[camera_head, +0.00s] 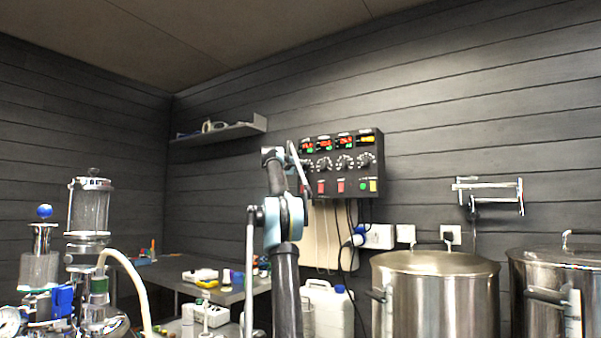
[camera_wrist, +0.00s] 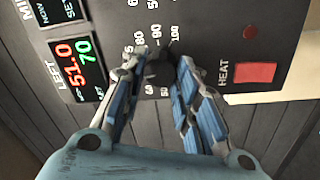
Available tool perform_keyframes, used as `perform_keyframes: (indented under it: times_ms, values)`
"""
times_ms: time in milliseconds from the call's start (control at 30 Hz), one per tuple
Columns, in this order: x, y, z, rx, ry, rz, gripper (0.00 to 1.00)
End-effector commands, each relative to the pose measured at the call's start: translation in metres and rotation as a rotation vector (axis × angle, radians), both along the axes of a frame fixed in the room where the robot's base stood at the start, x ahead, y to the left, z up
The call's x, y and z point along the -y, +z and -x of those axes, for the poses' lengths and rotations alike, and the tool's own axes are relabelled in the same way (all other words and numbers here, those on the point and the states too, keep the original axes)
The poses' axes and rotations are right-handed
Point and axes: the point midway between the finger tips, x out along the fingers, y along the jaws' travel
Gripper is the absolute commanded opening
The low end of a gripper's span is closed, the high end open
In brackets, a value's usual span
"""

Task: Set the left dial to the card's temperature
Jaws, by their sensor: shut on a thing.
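The control panel (camera_head: 356,183) hangs on the back wall. In the wrist view, turned on its side, the section marked LEFT has a display (camera_wrist: 76,55) reading 51.0 in red and 70 in green. The dark left dial (camera_wrist: 158,72) sits amid a printed scale, with 50, 60, 80, 90 and 100 legible. My gripper (camera_wrist: 160,66) is shut on this dial, one finger on each side. The fingers hide part of the scale, and I cannot make out the pointer. In the head view my arm covers much of this dial. I cannot identify a card.
Beside the dial in the wrist view is a red HEAT switch (camera_wrist: 255,73). Other dials (camera_head: 345,161) lie to the right. Two steel kettles (camera_head: 435,300) stand at the right. A white jug (camera_head: 327,308) and cluttered bench (camera_head: 170,272) are below.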

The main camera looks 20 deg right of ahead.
Motion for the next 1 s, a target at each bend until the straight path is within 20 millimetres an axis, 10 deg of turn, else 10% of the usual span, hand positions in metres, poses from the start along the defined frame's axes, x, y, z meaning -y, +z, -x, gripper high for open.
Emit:
perform_keyframes:
  times_ms: [967, 1000]
  values:
    - [-0.0025, -0.0019, -0.0034, 0.184, 0.006, -0.148, 0.05]
    - [-0.0025, -0.0019, -0.0034, 0.184, 0.006, -0.148, 0.31]
